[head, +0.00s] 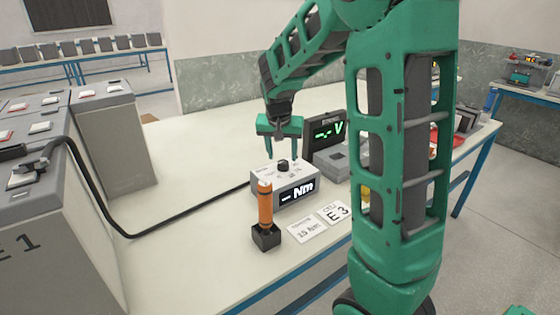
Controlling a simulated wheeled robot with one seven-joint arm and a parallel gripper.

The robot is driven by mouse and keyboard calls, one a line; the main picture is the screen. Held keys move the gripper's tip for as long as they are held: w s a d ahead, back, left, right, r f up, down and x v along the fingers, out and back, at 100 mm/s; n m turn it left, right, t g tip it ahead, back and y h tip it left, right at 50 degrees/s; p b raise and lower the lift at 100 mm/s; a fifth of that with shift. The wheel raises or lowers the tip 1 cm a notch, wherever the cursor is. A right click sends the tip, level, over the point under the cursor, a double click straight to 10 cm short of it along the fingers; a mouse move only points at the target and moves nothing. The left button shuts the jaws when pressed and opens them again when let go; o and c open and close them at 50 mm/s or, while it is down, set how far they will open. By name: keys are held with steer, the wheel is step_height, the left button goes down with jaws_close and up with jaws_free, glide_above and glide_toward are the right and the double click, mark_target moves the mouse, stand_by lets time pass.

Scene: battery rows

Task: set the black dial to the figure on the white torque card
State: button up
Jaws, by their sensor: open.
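The black dial (283,165) sits on top of a grey box with a dark display (299,191) that reads "Nm" after a few small marks. The white torque card (307,232) lies flat on the table in front of the box; its small print looks like "15 Nm", but I cannot be sure of the figure. My gripper (284,155) points down just above the dial, its fingers open, one on each side. I cannot tell whether they touch the dial.
An orange-handled tool (265,207) stands upright in a black holder in front of the box. A white card marked "E 3" (334,213) lies beside the torque card. A meter showing "V" (327,130) stands behind. A black cable (165,230) crosses the table at left, near grey battery cells (115,140).

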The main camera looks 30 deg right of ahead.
mark_target(283, 162)
steer(key=shift+x, duration=1.8)
steer(key=c, duration=1.1)
steer(key=shift+o, duration=0.2)
steer(key=shift+a, duration=0.15)
